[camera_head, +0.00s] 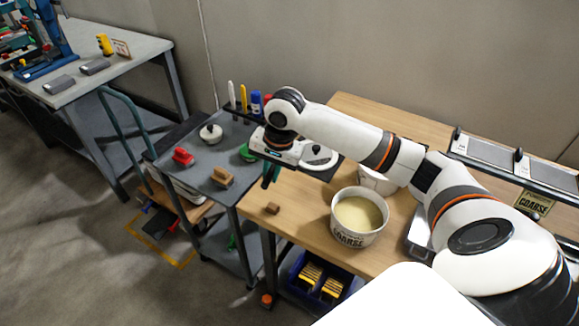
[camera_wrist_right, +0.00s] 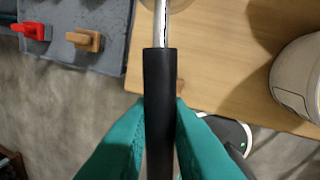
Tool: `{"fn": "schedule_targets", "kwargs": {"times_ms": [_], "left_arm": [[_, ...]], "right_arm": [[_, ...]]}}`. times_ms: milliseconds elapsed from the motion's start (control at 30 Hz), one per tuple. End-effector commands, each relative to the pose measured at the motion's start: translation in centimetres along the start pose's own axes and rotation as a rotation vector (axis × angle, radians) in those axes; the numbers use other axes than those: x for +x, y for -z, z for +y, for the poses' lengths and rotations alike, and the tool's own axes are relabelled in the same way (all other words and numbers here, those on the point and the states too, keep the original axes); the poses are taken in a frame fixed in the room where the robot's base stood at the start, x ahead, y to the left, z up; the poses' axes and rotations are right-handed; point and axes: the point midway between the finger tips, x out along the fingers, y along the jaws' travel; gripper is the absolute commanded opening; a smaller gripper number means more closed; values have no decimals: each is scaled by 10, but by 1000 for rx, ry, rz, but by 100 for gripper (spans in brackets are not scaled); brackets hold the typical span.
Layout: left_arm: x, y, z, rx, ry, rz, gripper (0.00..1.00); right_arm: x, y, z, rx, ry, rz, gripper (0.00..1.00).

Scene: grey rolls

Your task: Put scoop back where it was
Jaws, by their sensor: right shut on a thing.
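My right gripper (camera_head: 269,178) hangs over the gap between the grey cart and the wooden table's left edge. In the right wrist view its teal fingers (camera_wrist_right: 160,135) are shut on the black handle of the scoop (camera_wrist_right: 159,85). The scoop's metal shaft runs up to the top edge of that view, where its head is mostly cut off. In the head view I cannot make out the scoop. My left gripper is not in view.
The grey cart (camera_head: 195,200) carries a red-handled tool (camera_head: 183,156), a brown-handled tool (camera_head: 222,177) and a white pot (camera_head: 211,133). A small brown block (camera_head: 272,208) lies on the wooden table (camera_head: 300,220). A second white container (camera_head: 374,180) stands behind the tub.

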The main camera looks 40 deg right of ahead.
Motion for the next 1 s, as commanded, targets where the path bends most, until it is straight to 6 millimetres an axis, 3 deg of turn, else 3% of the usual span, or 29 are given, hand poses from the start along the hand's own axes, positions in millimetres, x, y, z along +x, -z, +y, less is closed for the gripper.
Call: {"fn": "schedule_targets", "kwargs": {"times_ms": [33,100,200,500,900,1000], "left_arm": [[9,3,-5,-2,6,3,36],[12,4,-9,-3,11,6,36],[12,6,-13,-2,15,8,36],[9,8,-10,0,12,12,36],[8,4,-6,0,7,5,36],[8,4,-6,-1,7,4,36]], "right_arm": [[13,-14,-3,78,2,-13,0],[19,-27,-5,153,3,-26,0],[29,-35,-8,207,5,-36,0],[77,-35,-18,212,4,-37,0],[118,-35,-26,209,3,-38,0],[119,-35,-26,208,2,-39,0]]}}
